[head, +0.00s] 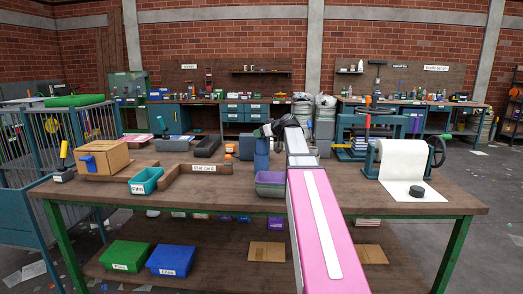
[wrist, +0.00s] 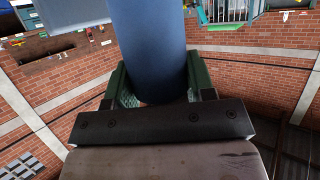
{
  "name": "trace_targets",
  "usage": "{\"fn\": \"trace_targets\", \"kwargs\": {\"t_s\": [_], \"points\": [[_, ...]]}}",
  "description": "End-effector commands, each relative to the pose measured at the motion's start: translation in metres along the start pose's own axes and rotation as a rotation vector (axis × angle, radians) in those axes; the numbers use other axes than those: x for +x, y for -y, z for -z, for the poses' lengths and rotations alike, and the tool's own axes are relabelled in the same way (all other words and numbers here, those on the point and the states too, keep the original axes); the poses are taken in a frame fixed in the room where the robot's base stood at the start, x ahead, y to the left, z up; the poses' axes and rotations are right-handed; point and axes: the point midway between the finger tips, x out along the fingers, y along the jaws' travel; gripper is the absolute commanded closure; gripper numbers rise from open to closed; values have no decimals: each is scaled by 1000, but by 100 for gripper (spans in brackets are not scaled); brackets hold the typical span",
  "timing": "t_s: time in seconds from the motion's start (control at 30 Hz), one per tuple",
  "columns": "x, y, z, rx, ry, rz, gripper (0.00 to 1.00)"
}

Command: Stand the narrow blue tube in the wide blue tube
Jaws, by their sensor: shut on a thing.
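My gripper (head: 265,131) is over the middle of the workbench, at the end of my pink and white arm. In the wrist view, the green-padded fingers of my gripper (wrist: 160,85) are shut on a blue tube, the narrow blue tube (wrist: 150,40). In the head view, the narrow blue tube (head: 262,145) shows just below my gripper. The wide blue tube (head: 262,162) appears under it, upright on the bench. Whether the narrow tube's lower end is inside, touching or above the wide one, I cannot tell. The wide tube is not clear in the wrist view.
A purple and green bin (head: 270,184) stands in front of the tubes. A wooden divider (head: 208,171), a teal bin (head: 146,180) and a cardboard box (head: 103,157) are on the left. A paper roll press (head: 403,160) is on the right.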

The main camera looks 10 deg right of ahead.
Motion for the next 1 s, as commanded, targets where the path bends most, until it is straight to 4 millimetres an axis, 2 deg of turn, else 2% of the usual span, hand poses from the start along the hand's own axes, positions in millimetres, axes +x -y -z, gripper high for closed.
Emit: {"fn": "trace_targets", "kwargs": {"t_s": [0.1, 0.37, 0.67, 1.0], "points": [[8, 1, -20, 2, 1, 1, 84], [14, 0, -34, 0, 0, 0, 84], [27, 0, -66, 1, 0, 0, 84], [29, 0, -69, 0, 0, 0, 84]]}}
